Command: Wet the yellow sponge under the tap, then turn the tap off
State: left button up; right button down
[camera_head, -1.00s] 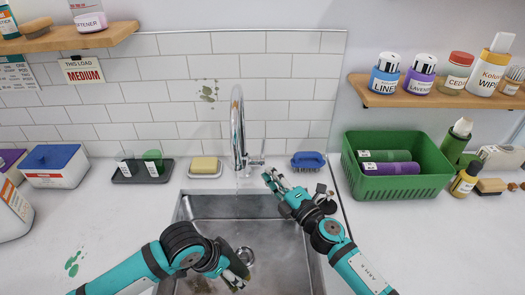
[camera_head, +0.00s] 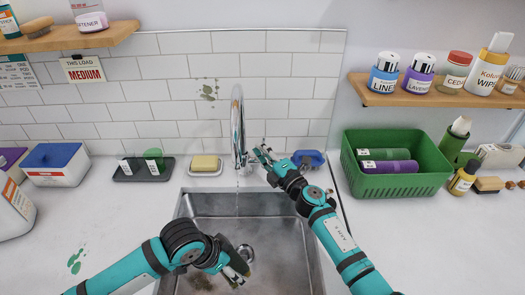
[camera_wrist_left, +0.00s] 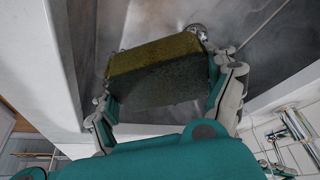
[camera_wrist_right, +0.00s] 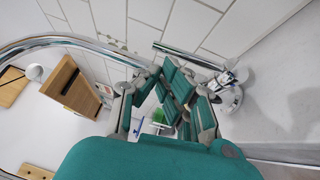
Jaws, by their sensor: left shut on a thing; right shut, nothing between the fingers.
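My left gripper (camera_head: 238,272) is low over the sink (camera_head: 290,245), shut on the sponge. In the left wrist view the sponge (camera_wrist_left: 155,72) has a dull yellow layer and a dark green layer, looking dark and wet. The chrome tap (camera_head: 237,125) stands behind the sink, a thin line of water falling from its spout. My right gripper (camera_head: 263,153) is shut and empty, with its tips close beside the tap's lever. In the right wrist view the tap's base (camera_wrist_right: 230,92) is just right of the fingers; I cannot tell whether they touch.
A yellow bar on a white dish (camera_head: 205,173) and a dark tray with cups (camera_head: 143,175) stand left of the tap. A blue brush (camera_head: 309,158) lies behind my right gripper. A green basket (camera_head: 400,184) stands to the right.

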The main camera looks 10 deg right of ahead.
pick_arm(q)
jog(key=shift+f, duration=0.25)
jog(key=shift+s, duration=0.1)
pick_arm(e)
jog(key=shift+w+d+r, duration=0.2)
jog(key=shift+w+r, duration=0.1)
jog(key=shift+w, duration=0.2)
jog(key=shift+w+d+r, duration=0.2)
jog(key=shift+w+r, duration=0.05)
jog(key=shift+w, duration=0.25)
